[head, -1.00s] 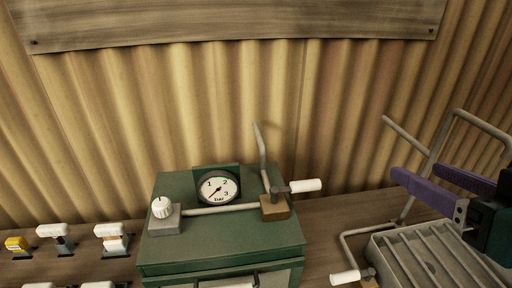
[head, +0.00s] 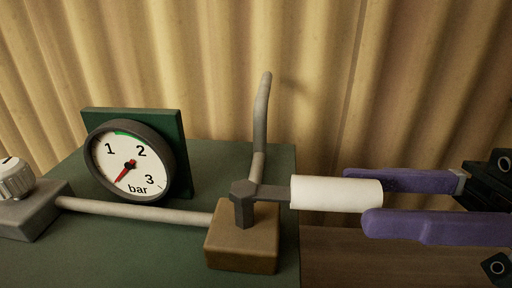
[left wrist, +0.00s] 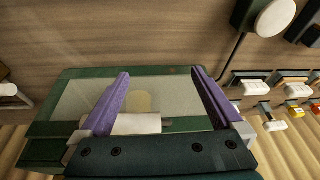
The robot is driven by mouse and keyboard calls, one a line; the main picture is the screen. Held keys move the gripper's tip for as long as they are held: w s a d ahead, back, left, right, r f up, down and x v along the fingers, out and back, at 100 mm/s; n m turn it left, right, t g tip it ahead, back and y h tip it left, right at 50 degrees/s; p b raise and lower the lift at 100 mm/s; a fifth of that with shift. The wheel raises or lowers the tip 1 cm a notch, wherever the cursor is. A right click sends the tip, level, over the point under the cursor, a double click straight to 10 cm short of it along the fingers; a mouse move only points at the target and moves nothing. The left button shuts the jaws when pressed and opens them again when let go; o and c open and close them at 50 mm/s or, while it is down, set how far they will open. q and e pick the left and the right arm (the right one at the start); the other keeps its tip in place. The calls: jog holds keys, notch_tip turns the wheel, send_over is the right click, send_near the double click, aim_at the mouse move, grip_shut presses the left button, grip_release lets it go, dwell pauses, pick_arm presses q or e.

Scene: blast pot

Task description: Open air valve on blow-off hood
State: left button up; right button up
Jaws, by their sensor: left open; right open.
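In the head view a brass-coloured valve block (head: 241,248) sits on a green box (head: 110,258). Its lever has a white handle (head: 330,193) pointing right. A bent grey pipe (head: 261,120) rises behind the block. My right gripper (head: 356,198) is open, its purple fingers on either side of the handle's outer end; contact cannot be told. My left gripper (left wrist: 161,72) is open in the left wrist view, over a green-framed pale panel (left wrist: 165,98) with a white bar handle (left wrist: 136,124) between its fingers.
A dial gauge (head: 130,160) marked in bar has its red needle at lower left. A white knob (head: 14,178) on a grey block and a thin pipe (head: 135,209) stand left of the valve. Several white-handled items (left wrist: 272,122) lie at right in the left wrist view.

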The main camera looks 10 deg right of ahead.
aim_at(291, 192)
jog(key=p+x, duration=0.1)
jog(key=x, duration=0.6)
jog(key=shift+w+a, duration=0.1)
jog(key=shift+a, duration=0.1)
grip_shut()
dwell(1.1)
